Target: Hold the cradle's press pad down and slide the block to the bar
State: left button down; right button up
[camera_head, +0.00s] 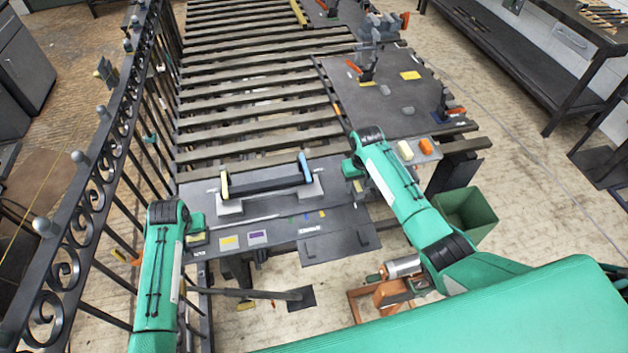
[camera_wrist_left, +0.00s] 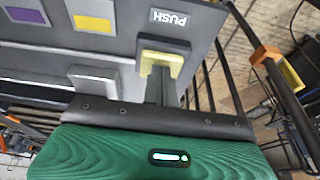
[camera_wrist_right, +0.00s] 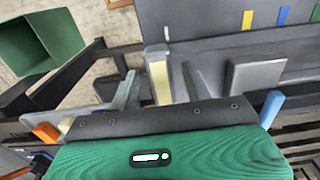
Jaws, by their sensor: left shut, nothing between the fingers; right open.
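The cradle (camera_head: 230,206) carries a long dark bar-like piece (camera_head: 265,179) with a yellow left end and a blue right end. I cannot tell which piece is the sliding block.
Yellow (camera_head: 229,243) and purple (camera_head: 258,238) patches mark the dark front plate. A slatted conveyor (camera_head: 260,90) runs behind. A black scroll railing (camera_head: 90,190) stands left. A green bin (camera_head: 466,213) and a dark side panel (camera_head: 395,95) are at the right.

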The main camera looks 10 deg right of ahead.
pick_arm(q)
jog(key=shift+f, duration=0.1)
pick_arm(e)
jog(key=shift+f, duration=0.15)
grip_shut()
jog(key=a, duration=1.1)
jog(key=shift+a, duration=0.15)
grip_release()
